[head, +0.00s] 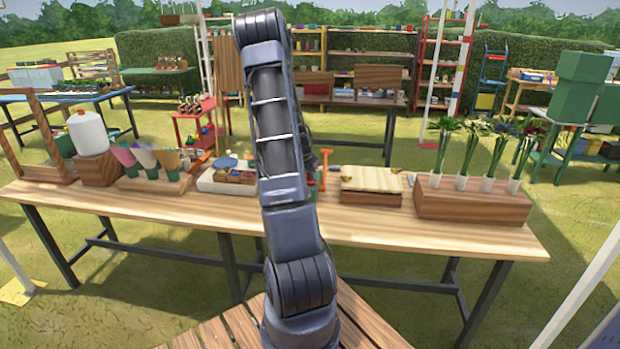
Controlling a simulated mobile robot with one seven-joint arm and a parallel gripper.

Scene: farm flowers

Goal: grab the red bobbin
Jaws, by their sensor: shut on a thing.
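I cannot make out the red bobbin in the head view. My dark arm rises through the middle of the view and hides part of the wooden table (130,205) behind it. My gripper is hidden behind the arm, and so is anything in its jaws. A white tray (208,186) with small coloured pieces stands on the table just left of the arm. The pieces are too small to tell apart.
Left of the tray are wrapped paper cones (145,160) in a holder and a white tank (86,133). Right of the arm are an orange-handled thing (324,168), a wooden box (371,180) and a wooden block (470,203) with flowers in white cups.

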